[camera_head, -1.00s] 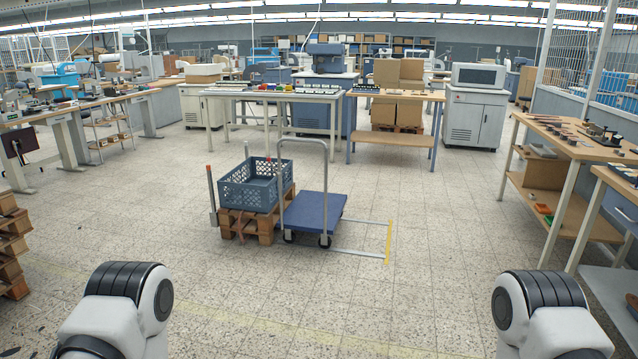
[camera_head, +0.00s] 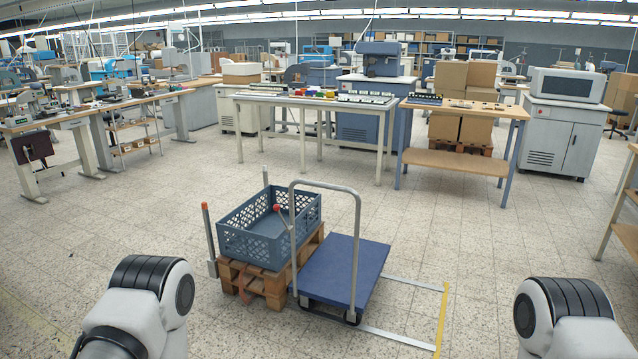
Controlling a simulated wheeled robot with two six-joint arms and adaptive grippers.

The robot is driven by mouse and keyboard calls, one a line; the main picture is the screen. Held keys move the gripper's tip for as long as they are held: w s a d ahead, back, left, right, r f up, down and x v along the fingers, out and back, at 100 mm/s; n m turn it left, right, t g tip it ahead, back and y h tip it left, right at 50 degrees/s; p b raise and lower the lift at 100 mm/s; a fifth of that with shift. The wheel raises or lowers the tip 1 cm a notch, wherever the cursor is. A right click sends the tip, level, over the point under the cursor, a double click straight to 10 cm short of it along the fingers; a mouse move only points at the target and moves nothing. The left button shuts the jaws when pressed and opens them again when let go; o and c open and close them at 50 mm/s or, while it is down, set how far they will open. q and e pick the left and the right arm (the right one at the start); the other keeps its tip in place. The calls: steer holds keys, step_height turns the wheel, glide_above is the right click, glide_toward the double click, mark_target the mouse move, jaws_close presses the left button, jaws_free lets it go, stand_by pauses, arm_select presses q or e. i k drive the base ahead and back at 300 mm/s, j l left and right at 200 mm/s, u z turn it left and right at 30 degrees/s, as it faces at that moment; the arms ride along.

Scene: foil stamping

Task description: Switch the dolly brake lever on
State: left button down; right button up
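A dolly (camera_head: 342,272) with a blue deck and a tall grey push handle stands on the floor ahead of me, right of the middle. A lever with a red knob (camera_head: 278,209) shows just left of the handle, in front of the blue crate; I cannot tell for certain whether it is the dolly's brake lever, or which way it is set. My two arms show only as white and black links at the lower left and lower right. Both grippers are out of view.
A blue crate (camera_head: 240,246) sits on a wooden pallet (camera_head: 262,291) close left of the dolly, with an orange-tipped post (camera_head: 207,236) beside it. Yellow tape (camera_head: 442,318) marks the floor on the right. Worktables (camera_head: 310,106) stand behind. The floor in front is clear.

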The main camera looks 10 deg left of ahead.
mark_target(276, 207)
steer(key=i+j, duration=0.25)
steer(key=i, duration=0.25)
steer(key=i+j, duration=0.2)
steer(key=i, duration=0.25)
steer(key=i+j+u, duration=0.1)
steer(key=i+j, duration=0.15)
steer(key=i, duration=0.25)
steer(key=i+j+z, duration=0.3)
steer(key=i+j, duration=0.15)
steer(key=j, duration=0.15)
steer(key=i+j+z, duration=0.2)
steer(key=j, duration=0.15)
steer(key=i+j+z, duration=0.15)
steer(key=j, duration=0.2)
